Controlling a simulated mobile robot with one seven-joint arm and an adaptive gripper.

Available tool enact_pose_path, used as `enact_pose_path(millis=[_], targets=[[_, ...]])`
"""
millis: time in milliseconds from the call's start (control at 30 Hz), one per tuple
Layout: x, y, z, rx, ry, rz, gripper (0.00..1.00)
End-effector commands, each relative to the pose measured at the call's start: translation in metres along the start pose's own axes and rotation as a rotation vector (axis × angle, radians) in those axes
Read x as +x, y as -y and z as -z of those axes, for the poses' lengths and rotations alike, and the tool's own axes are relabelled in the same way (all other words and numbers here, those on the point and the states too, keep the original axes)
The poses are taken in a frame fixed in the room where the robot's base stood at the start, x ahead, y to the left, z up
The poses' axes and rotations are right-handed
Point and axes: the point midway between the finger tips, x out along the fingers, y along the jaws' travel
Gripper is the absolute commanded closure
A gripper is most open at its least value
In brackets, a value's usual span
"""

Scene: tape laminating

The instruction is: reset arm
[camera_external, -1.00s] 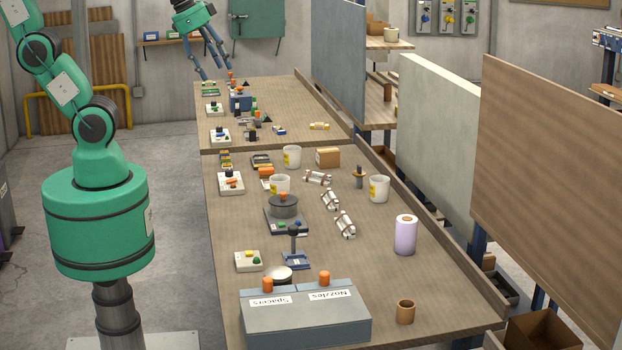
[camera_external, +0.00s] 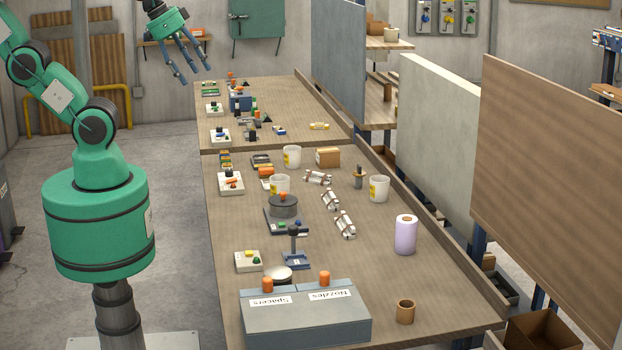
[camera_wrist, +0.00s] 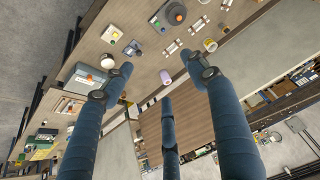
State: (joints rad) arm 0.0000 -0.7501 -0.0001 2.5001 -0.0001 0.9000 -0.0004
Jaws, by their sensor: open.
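My gripper (camera_external: 184,62) is open and empty, with its blue fingers spread. No finger touches anything.
The bench carries a grey bin (camera_external: 306,320) labelled Spacers and Nozzles, a lilac roll (camera_external: 405,235), a brown tape roll (camera_external: 405,312), white cups (camera_external: 379,189) and a round dark device (camera_external: 284,207). Upright panels (camera_external: 555,170) stand along the right.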

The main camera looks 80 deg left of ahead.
Motion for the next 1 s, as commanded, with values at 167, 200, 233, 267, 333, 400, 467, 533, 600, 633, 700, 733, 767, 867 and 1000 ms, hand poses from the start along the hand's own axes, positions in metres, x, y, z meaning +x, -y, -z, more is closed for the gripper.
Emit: enact_pose_path(millis=[167, 200, 233, 267, 333, 400, 467, 533, 600, 633, 700, 733, 767, 867, 1000], targets=[[0.021, 0.0, -0.011, 0.0, 0.0, 0.0, 0.42], [0.026, 0.0, -0.014, 0.0, 0.0, 0.0, 0.42], [0.031, 0.0, -0.017, 0.0, 0.0, 0.0, 0.42], [0.035, 0.0, -0.019, 0.0, 0.0, 0.0, 0.42], [0.044, 0.0, -0.024, 0.0, 0.001, 0.0, 0.42], [0.053, 0.0, -0.029, 0.0, 0.0, 0.0, 0.42], [0.06, 0.0, -0.032, 0.0, 0.0, 0.0, 0.42], [0.066, 0.0, -0.035, 0.0, 0.0, 0.0, 0.42], [0.07, 0.0, -0.037, 0.0, 0.0, 0.0, 0.42], [0.071, 0.0, -0.038, 0.0, 0.0, 0.0, 0.42], [0.072, 0.0, -0.038, 0.0, 0.0, 0.0, 0.42], [0.072, 0.0, -0.039, 0.0, 0.0, 0.0, 0.42], [0.072, 0.0, -0.039, 0.0, 0.0, 0.0, 0.42], [0.071, 0.0, -0.038, 0.0, 0.0, 0.0, 0.42], [0.071, 0.0, -0.038, 0.0, 0.0, 0.0, 0.42]])
